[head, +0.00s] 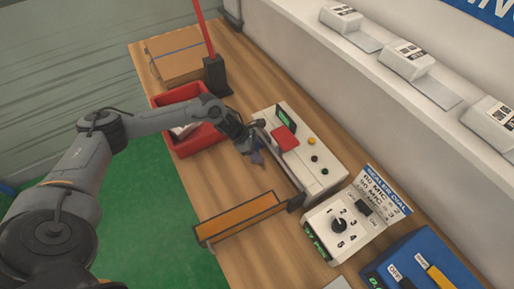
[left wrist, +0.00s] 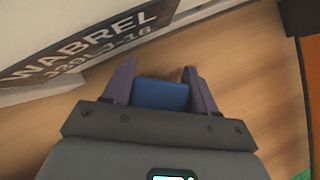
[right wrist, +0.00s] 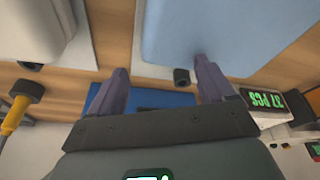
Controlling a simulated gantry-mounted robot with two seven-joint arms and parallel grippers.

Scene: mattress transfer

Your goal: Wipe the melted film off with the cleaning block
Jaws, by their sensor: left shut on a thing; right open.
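My left gripper (head: 255,152) is over the wooden bench, beside the front side of the white sealer (head: 325,175). In the left wrist view my left gripper (left wrist: 160,85) is shut on a blue block (left wrist: 160,95), apparently the cleaning block. An orange-brown bar (head: 240,218) sticks out from the sealer's near end. I cannot make out the melted film in any view. My right gripper (right wrist: 165,85) is open and empty in the right wrist view and out of the head view.
A red bin (head: 190,140), a dark holder with a red pole (head: 215,75) and a cardboard box (head: 175,55) stand at the far end. A white dial box (head: 340,225) and a blue switch box (head: 425,265) stand nearer. White dispensers line the wall ledge. Bare bench lies before the sealer.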

